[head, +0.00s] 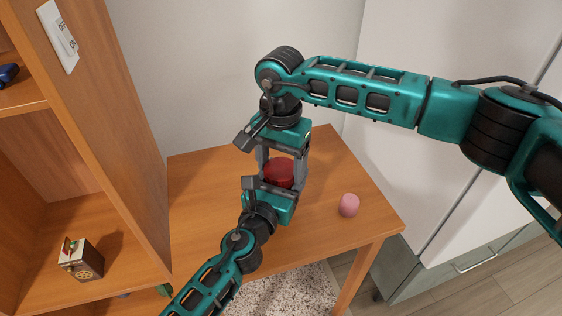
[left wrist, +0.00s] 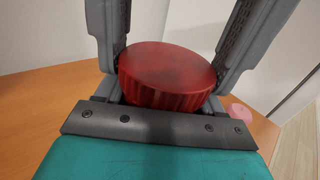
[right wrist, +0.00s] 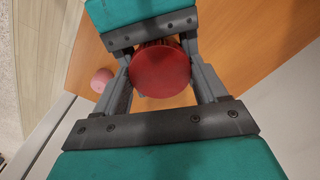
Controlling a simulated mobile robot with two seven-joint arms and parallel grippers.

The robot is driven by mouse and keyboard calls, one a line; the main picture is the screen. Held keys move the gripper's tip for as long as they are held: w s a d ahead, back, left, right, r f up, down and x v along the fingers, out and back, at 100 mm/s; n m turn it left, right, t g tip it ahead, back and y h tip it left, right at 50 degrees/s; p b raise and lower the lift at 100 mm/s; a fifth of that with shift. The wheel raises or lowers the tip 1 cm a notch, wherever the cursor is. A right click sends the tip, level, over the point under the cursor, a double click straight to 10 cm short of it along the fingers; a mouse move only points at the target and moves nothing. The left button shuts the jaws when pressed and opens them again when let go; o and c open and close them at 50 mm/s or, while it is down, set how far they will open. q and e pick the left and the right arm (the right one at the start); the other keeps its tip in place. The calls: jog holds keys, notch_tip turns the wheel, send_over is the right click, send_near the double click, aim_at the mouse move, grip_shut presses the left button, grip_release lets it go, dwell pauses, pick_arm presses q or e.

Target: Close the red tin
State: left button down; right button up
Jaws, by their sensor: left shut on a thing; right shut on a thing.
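My right gripper (head: 281,167) comes from the far side and is also shut on the tin. The fingers and gripper bodies hide the lower part. I cannot tell where lid and body meet.
A small pink cylinder (head: 349,205) stands on the table (head: 205,205) to the right of the tin. A wooden shelf (head: 110,130) with a small box (head: 81,260) is at the left. A wall is behind, and a pale cabinet (head: 450,190) is at the right.

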jog(key=c, duration=0.4)
jog(key=shift+m, duration=1.7)
jog(key=shift+c, duration=0.3)
jog(key=o, duration=1.2)
jog(key=shift+c, duration=0.2)
jog(key=shift+r, duration=2.3)
